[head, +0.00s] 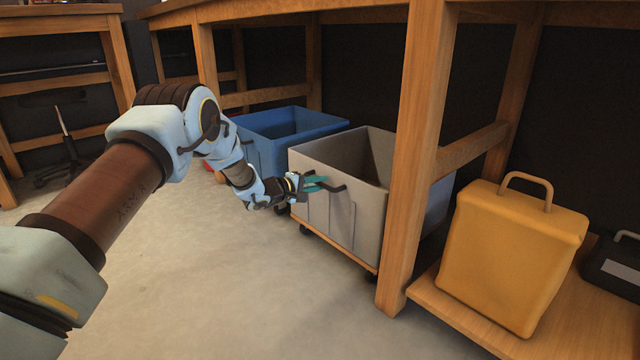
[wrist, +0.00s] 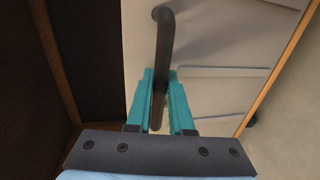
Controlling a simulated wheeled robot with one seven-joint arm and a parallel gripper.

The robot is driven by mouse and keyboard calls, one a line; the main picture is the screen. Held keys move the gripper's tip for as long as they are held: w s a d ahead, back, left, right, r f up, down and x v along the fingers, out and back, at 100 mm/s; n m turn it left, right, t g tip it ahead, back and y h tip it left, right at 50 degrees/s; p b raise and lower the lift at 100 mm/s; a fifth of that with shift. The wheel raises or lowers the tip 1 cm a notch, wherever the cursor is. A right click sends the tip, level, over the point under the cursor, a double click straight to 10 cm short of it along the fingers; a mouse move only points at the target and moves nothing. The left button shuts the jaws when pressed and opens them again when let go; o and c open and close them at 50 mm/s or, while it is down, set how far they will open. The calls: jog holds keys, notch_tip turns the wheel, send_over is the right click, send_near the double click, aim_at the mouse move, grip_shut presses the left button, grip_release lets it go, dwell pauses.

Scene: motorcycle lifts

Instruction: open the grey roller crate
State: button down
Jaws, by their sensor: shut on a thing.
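The grey roller crate (head: 326,212) stands on casters under the wooden bench, its top open and its inside looking empty. A dark bar handle (head: 338,188) sticks out from its front near the top rim. My gripper (head: 318,184), with teal fingers, reaches the handle from the left. In the wrist view my gripper (wrist: 161,98) has one finger on each side of the handle (wrist: 163,50) and is shut on it. The crate's pale front with raised ribs (wrist: 215,72) fills much of that view.
A blue crate (head: 262,122) stands just behind and left of the grey one. A wooden bench post (head: 412,150) rises close at the crate's right. A yellow canister (head: 512,255) and a black case (head: 612,262) sit on a low shelf. The concrete floor (head: 240,290) in front is clear.

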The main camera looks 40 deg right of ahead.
jog(key=f+p+v, duration=0.3)
jog(key=p+v, duration=0.5)
jog(key=v, duration=0.9)
jog(key=a+f+p+v, duration=0.1)
jog(key=f+p+v, duration=0.3)
jog(key=v, duration=1.3)
jog(key=a+p, duration=0.1)
jog(key=p, duration=0.3)
jog(key=shift+w+p, duration=0.2)
jog(key=shift+p, duration=0.2)
jog(key=shift+d, duration=0.1)
jog(key=c, duration=0.8)
grip_release()
jog(key=p+v, duration=0.2)
jog(key=v, duration=0.8)
jog(key=shift+a, duration=0.4)
